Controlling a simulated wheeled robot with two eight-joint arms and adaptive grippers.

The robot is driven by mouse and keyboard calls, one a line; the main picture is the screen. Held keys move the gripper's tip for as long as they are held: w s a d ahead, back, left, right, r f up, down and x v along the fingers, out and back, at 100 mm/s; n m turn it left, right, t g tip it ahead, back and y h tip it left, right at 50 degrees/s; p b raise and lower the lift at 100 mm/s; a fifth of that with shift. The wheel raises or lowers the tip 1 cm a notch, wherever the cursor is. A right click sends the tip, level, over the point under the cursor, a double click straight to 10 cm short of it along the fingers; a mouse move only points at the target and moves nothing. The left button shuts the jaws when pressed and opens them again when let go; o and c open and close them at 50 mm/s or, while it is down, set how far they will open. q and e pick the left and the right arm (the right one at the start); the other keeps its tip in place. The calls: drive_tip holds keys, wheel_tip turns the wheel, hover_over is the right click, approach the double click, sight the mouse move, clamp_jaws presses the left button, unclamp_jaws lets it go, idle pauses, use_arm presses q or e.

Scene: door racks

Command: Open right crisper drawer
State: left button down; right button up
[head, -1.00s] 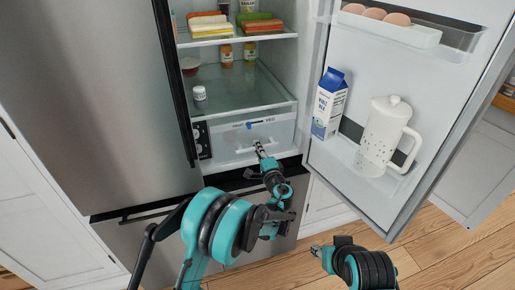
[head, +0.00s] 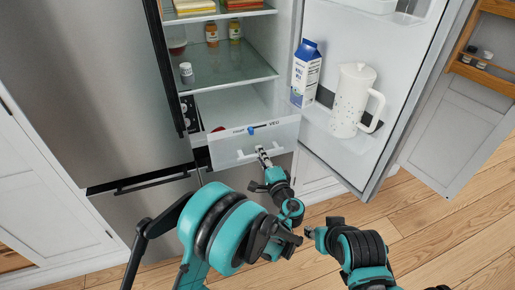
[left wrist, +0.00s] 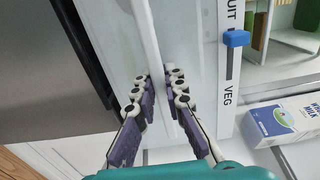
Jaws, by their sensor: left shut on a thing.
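The right crisper drawer (head: 228,148) is a clear-fronted bin low in the open fridge. It is pulled partly out, with its inside showing from above and a small red item at its left. Its front has a FRUIT/VEG label strip with a blue slider (left wrist: 236,38). My left gripper (head: 263,154) is shut on the drawer's pale handle bar. The left wrist view shows the bar (left wrist: 147,45) running between the purple-padded fingers (left wrist: 170,95). My right gripper (head: 312,234) is low at right, apart from the fridge; its fingers are too small to read.
The open fridge door (head: 350,165) stands right of the drawer, holding a milk carton (head: 306,74) and a white pitcher (head: 352,103). A glass shelf (head: 230,70) with jars is above the drawer. A closed steel door (head: 90,90) is at left. Wooden floor (head: 440,235) is clear at right.

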use_arm(q)
drive_tip(key=shift+s, duration=0.25)
